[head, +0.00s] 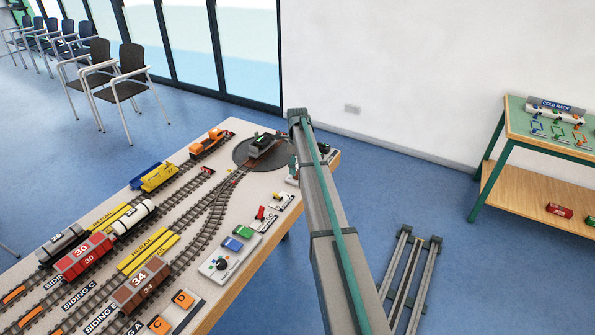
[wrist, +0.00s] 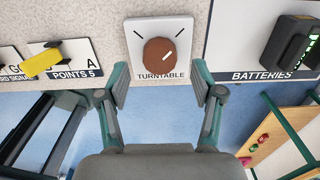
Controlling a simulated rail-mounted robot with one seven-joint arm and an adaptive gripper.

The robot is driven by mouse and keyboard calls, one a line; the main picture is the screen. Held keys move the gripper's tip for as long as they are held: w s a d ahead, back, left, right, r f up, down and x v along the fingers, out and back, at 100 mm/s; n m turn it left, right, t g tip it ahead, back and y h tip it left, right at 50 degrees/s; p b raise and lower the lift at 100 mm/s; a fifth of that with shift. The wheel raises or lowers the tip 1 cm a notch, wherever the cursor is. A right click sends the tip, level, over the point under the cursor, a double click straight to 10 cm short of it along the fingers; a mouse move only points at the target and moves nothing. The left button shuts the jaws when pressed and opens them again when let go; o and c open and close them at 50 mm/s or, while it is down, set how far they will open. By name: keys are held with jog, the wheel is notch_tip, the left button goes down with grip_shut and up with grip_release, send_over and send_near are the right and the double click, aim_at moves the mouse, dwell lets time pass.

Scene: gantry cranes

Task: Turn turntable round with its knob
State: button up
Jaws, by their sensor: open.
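The turntable knob (wrist: 160,52) is a round brown knob with a white pointer line, on a white plate labelled TURNTABLE (wrist: 178,24). Its pointer slants to the upper right, and a black mark stands at each upper side of the plate. My gripper (wrist: 160,84) is open and empty, its two fingers apart on the near side of the knob; I cannot tell its height above the plate. The dark round turntable (head: 241,153) is at the far end of the layout table in the head view, with a dark green locomotive (head: 262,141) on it. My arm hides the knob there.
A yellow points lever (wrist: 40,64) is left of the knob plate, and a black battery unit (wrist: 290,42) is at the right. Tracks with wagons such as the orange one (head: 207,144) fill the table. A green-framed rack table (head: 530,134) stands by the wall.

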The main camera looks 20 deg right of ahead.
aim_at(297, 172)
notch_tip(297, 172, up, 9)
jog(key=shift+r, duration=0.2)
dwell(0.5)
jog(key=s+d+f+n+g+h+b, duration=0.15)
jog(key=s+f+n, duration=0.25)
jog(key=s+f, duration=0.8)
jog(key=s+d+f+n+g+y+b, duration=0.1)
jog(key=s+d+f+n+g+b, duration=0.3)
jog(key=s+f, duration=0.8)
jog(key=s+a+f+n+p, duration=0.4)
jog(key=s+a+f+n, duration=0.7)
jog(key=s+a+f, duration=0.65)
jog(key=s+a+n, duration=0.5)
jog(key=s+a, duration=0.1)
jog(key=s, duration=0.6)
jog(key=s+a+f+n+g+p, duration=0.1)
jog(key=s+a+n, duration=0.4)
jog(key=s, duration=0.8)
jog(key=shift+a+f, duration=0.25)
jog(key=shift+a, duration=0.85)
